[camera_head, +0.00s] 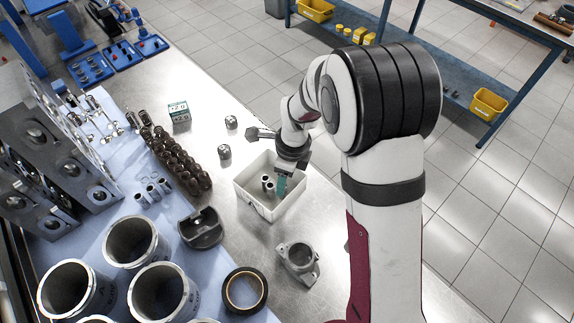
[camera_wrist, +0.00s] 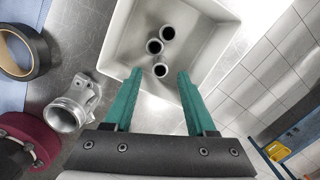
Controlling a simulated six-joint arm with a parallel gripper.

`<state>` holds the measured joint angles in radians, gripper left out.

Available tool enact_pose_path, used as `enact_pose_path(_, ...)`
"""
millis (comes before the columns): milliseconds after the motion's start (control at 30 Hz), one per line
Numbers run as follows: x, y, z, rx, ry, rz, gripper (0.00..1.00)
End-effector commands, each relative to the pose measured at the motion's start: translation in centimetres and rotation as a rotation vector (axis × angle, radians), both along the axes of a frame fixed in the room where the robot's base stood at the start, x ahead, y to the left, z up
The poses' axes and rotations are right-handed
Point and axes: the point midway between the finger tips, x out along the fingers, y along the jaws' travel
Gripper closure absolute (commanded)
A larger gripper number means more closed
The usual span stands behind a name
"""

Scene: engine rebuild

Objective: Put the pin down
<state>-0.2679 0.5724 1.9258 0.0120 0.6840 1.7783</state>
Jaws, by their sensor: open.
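Three hollow metal pins stand upright in the white bin (camera_wrist: 205,95); in the wrist view they show as dark-bored rings, a far pin (camera_wrist: 167,33), a middle pin (camera_wrist: 154,46) and a near pin (camera_wrist: 160,70). My gripper (camera_wrist: 159,75) has two green fingers spread apart, with the near pin showing in the gap between their tips and clear space on both sides. In the head view the fingers (camera_head: 281,186) reach down into the bin (camera_head: 262,208), beside the pins (camera_head: 267,183), and partly hide the bin's inside.
A grey housing (camera_head: 299,262) and a black tape ring (camera_head: 244,291) lie near the bin. Three similar pins (camera_head: 152,191) stand on the blue mat, near dark springs (camera_head: 178,163) and large cylinder liners (camera_head: 133,243). Bare metal table surrounds the bin; the floor lies beyond its right edge.

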Motion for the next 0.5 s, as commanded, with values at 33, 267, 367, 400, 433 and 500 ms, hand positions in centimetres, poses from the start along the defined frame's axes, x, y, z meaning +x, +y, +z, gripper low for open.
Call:
enact_pose_path(33, 0.1, -0.1, 1.3, 0.001, -0.005, 0.000, 0.44)
enact_pose_path(267, -0.1, -0.7, 6.4, 0.001, -0.003, 0.000, 0.44)
enact_pose_path(367, -0.2, -0.9, 7.5, 0.000, -0.002, 0.000, 0.44)
enact_pose_path(400, -0.2, -0.9, 7.7, 0.000, -0.002, -0.001, 0.44)
enact_pose_path(433, -0.2, -0.9, 7.8, 0.000, -0.001, -0.001, 0.44)
enact_pose_path(500, -0.3, -1.0, 7.9, 0.000, 0.000, -0.001, 0.44)
